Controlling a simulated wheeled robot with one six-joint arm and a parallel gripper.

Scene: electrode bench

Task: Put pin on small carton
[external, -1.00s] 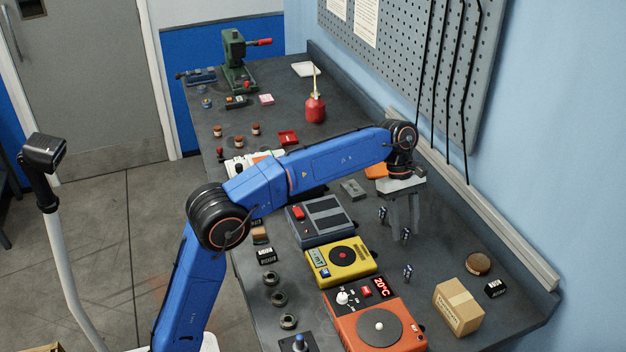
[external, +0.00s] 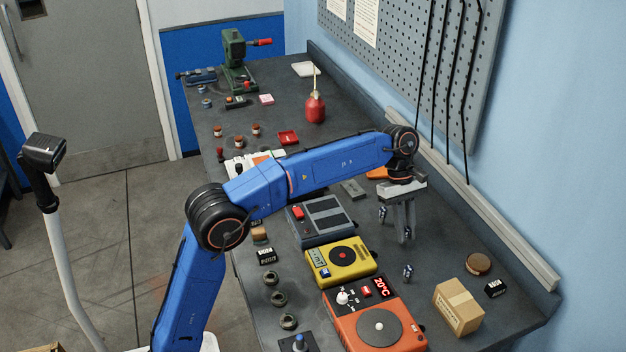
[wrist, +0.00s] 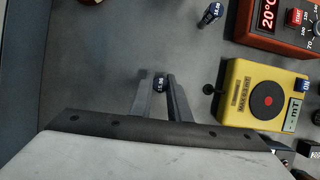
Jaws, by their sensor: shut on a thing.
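The small carton (external: 459,307), a brown cardboard box with a tape strip, stands towards the front right, apart from my gripper.
A yellow device (external: 322,268) and an orange hotplate with a red display (external: 340,318) stand left of the carton. A round brown disc (external: 478,263) and a small black block (external: 495,288) lie near the carton. Bare bench lies between my gripper and the carton.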

